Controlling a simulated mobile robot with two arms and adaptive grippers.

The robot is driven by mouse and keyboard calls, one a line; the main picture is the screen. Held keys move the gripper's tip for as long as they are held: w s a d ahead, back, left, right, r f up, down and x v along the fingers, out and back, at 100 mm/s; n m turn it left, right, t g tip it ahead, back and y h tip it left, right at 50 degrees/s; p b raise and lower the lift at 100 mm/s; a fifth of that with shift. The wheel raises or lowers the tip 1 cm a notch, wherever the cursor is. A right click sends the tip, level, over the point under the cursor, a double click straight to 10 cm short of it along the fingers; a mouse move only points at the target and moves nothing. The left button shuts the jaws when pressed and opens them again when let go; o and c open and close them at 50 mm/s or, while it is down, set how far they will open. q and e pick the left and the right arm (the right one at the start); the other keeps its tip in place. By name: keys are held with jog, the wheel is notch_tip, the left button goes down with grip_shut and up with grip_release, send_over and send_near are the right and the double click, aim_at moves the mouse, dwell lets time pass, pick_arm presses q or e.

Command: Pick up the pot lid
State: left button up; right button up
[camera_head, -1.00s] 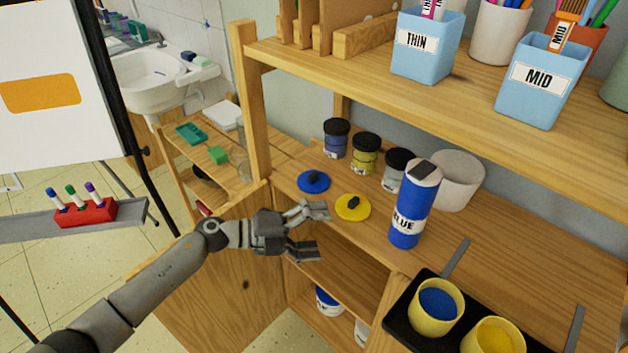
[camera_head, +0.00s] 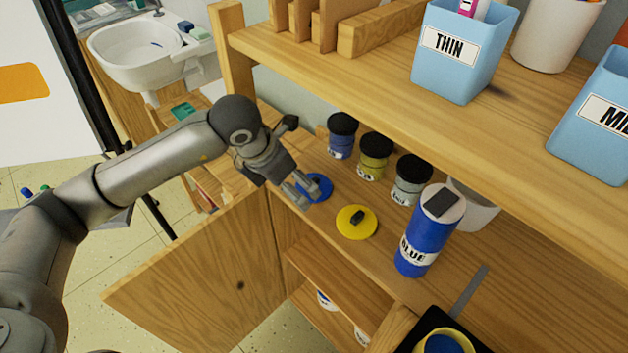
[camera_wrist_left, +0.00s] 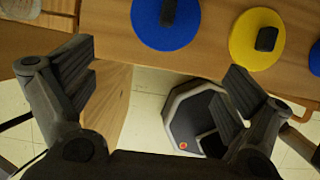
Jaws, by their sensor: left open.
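A blue pot lid (camera_head: 325,183) with a dark knob lies on the wooden counter, partly hidden by my left gripper in the head view. A yellow pot lid (camera_head: 356,222) with a dark knob lies flat to its right. My left gripper (camera_head: 302,195) is open and empty, over the counter's front edge by the blue lid. In the left wrist view, the blue lid (camera_wrist_left: 166,22) and yellow lid (camera_wrist_left: 257,40) lie beyond the open fingertips (camera_wrist_left: 160,78). My right gripper is not in view.
A blue bottle (camera_head: 428,235) stands right of the yellow lid. Several dark-lidded jars, including a yellow one (camera_head: 374,158), stand behind the lids. A shelf (camera_head: 350,75) with light blue cups overhangs the counter. An open cabinet door (camera_head: 200,285) juts out below.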

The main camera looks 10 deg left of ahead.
aim_at(315, 179)
pick_arm(q)
jog(key=w+d, duration=0.1)
jog(key=w+d+p, duration=0.1)
jog(key=w, duration=0.1)
jog(key=shift+w+d, duration=0.2)
jog(key=shift+w, duration=0.1)
jog(key=shift+w+d, duration=0.3)
jog(key=shift+w, duration=0.15)
jog(key=p+x, duration=0.1)
jog(key=x, duration=0.4)
jog(key=c, duration=0.8)
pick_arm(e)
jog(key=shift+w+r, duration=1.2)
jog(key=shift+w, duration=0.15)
